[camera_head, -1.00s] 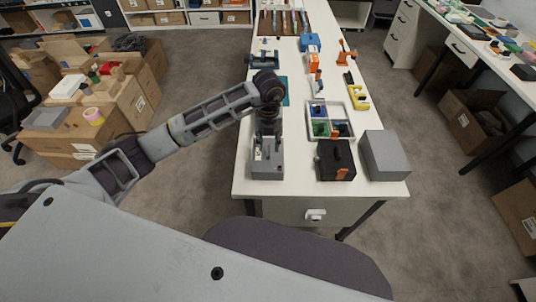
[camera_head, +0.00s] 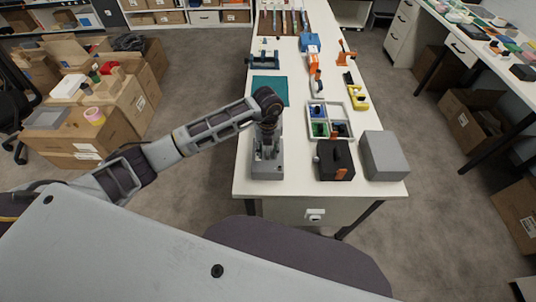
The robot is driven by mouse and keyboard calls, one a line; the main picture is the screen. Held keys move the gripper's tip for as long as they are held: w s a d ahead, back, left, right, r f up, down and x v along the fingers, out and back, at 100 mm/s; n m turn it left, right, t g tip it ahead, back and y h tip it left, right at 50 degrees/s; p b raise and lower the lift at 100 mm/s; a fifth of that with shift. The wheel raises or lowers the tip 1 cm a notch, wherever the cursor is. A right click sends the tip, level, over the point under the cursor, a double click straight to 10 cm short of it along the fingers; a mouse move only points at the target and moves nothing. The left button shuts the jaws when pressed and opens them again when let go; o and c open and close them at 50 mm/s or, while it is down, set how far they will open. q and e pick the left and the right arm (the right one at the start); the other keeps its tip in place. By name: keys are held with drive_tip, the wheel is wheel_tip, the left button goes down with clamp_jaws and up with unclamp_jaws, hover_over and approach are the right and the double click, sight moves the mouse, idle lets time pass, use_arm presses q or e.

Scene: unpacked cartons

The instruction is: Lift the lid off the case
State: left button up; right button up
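A small grey case (camera_head: 267,172) stands at the near left corner of the white table. My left gripper (camera_head: 267,148) points down right over its top and hides much of the lid. I cannot tell whether the fingers are open or shut, or whether they touch the lid. A black case (camera_head: 337,161) with an orange latch and a dark handle stands to the right, and looks closed. My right gripper is out of view.
A plain grey box (camera_head: 386,154) stands right of the black case. Behind are a divided tray (camera_head: 343,131) with coloured bins, a yellow tool (camera_head: 357,96) and a teal mat (camera_head: 270,90). The white table (camera_head: 298,150) is bare between the two cases.

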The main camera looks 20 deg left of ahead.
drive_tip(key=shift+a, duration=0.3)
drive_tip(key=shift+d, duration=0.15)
use_arm(q)
clamp_jaws()
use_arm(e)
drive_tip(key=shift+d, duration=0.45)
use_arm(q)
drive_tip(key=shift+r, duration=0.1)
